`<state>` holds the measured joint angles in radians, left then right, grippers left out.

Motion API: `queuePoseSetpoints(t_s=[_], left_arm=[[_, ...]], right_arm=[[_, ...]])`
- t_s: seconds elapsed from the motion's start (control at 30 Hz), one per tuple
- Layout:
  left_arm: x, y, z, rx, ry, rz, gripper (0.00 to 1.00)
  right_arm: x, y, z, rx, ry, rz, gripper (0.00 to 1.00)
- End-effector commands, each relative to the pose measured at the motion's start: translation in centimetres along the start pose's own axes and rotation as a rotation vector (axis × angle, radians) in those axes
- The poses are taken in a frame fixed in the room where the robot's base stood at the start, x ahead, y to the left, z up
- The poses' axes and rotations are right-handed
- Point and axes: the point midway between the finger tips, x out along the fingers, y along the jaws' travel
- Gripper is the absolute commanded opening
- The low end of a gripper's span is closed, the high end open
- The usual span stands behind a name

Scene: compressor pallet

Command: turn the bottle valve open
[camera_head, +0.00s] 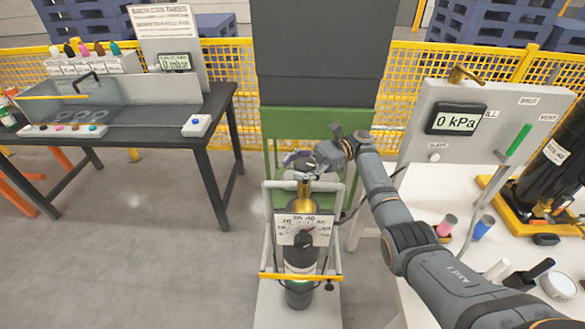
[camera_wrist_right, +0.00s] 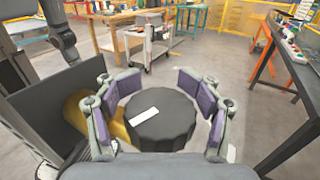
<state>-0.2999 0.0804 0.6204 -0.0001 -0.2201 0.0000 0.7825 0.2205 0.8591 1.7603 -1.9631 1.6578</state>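The gas bottle (camera_head: 300,257) stands upright in a wheeled frame in the middle of the head view. Its brass valve body (camera_head: 304,190) is at the top, and a gauge board is in front of the bottle. In the right wrist view the black round valve knob (camera_wrist_right: 162,125) has a white mark on top, with brass (camera_wrist_right: 82,108) beside it. My right gripper (camera_head: 302,161) is over the valve. In the wrist view its purple-padded fingers (camera_wrist_right: 160,105) are spread on both sides of the knob, with gaps visible, so it looks open. My left gripper is out of view.
The gauge board (camera_head: 297,231) carries a dial. A white panel (camera_head: 462,130) with a "0 kPa" display, on a white table, is at the right. A dark table (camera_head: 205,112) with a clear tank is at the left. A green frame (camera_head: 268,120) stands behind. The floor at left is clear.

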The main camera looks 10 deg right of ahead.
Motion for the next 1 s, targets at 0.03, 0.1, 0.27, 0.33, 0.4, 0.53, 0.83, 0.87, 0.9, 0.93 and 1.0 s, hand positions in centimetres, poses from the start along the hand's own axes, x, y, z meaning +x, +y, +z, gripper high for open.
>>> queuePoseSetpoints(t_s=[0.03,0.1,0.27,0.33,0.4,0.53,0.83,0.87,0.9,0.93,1.0], left_arm=[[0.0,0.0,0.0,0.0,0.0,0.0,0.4],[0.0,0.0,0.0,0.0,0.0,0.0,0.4],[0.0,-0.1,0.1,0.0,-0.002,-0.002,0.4],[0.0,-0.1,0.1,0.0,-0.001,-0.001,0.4],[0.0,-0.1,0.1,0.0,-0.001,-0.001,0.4],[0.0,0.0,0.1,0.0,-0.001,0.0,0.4],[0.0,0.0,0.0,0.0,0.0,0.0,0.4],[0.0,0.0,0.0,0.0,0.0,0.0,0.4],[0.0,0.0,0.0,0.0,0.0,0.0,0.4],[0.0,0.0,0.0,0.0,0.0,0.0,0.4],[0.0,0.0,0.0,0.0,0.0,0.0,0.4]], right_arm=[[0.0,0.0,0.0,0.001,0.0,0.0,0.61],[0.1,0.0,0.0,0.001,0.0,0.001,0.61],[0.0,0.0,0.6,-0.001,0.0,0.001,0.61],[0.0,0.0,1.6,-0.003,0.001,0.001,0.61],[0.0,0.0,3.2,-0.005,0.002,0.001,0.61],[0.0,0.0,6.2,-0.004,0.001,0.0,0.61],[0.0,0.0,9.9,0.0,0.0,0.0,0.61],[0.0,0.0,9.9,0.0,0.0,0.0,0.61],[0.0,0.0,10.0,0.001,0.0,0.0,0.61],[0.0,0.0,10.0,0.001,0.0,0.0,0.61],[0.0,0.0,10.0,0.001,0.0,0.0,0.61]])
